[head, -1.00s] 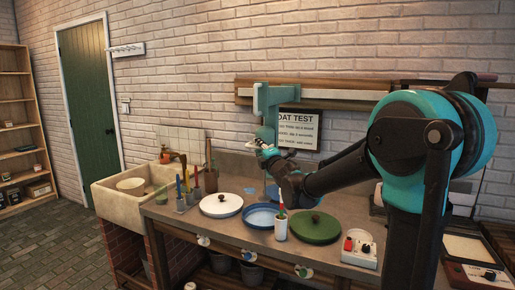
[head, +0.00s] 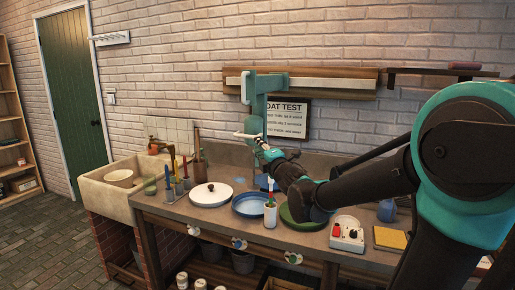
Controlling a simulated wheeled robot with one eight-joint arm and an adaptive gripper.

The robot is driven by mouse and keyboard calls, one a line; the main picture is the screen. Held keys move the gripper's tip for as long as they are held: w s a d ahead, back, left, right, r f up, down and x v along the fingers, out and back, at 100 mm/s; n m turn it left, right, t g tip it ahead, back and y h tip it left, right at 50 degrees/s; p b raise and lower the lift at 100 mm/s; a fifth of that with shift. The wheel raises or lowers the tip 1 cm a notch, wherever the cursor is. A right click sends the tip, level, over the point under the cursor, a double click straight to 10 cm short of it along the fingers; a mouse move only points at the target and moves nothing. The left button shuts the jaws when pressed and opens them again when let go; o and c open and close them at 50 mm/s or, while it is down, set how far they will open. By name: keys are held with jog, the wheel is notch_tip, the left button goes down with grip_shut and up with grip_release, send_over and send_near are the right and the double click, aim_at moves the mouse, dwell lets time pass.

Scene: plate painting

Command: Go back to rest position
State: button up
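My arm comes in from the right, and my gripper (head: 260,145) is at its far end, above the bench and in front of the wall. It is small and overlaps a teal fixture (head: 262,95) with a pale hook-like part, so I cannot tell whether the fingers are open or whether they touch it. My arm hides part of the green one. A white cup (head: 270,217) holds a red-and-green item.
The bench (head: 180,212) also carries upright tools at the left, a control box (head: 347,237) with a red knob, and a yellow pad (head: 390,239). A stone sink (head: 112,195) stands left. A rail (head: 340,87) and a sign (head: 287,118) are on the wall.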

jog(key=s+d+f+m+g+h, duration=0.2)
jog(key=s+d+f+m+h, duration=0.25)
jog(key=d+f+m, duration=0.45)
jog(key=s+d+f+m+g+h, duration=0.3)
jog(key=d+f+m+h, duration=0.25)
jog(key=d+f, duration=0.4)
jog(key=s+d+f+m+g, duration=0.1)
jog(key=s+f+m+g, duration=0.3)
jog(key=s+f, duration=0.4)
jog(key=s+d+f+m+g+y, duration=0.1)
jog(key=s+f+m+g, duration=0.3)
jog(key=s, duration=0.9)
notch_tip(320, 180, down, 5)
jog(key=shift+s+d+r+m, duration=0.15)
jog(key=shift+s+d+m, duration=0.15)
jog(key=shift+m, duration=0.75)
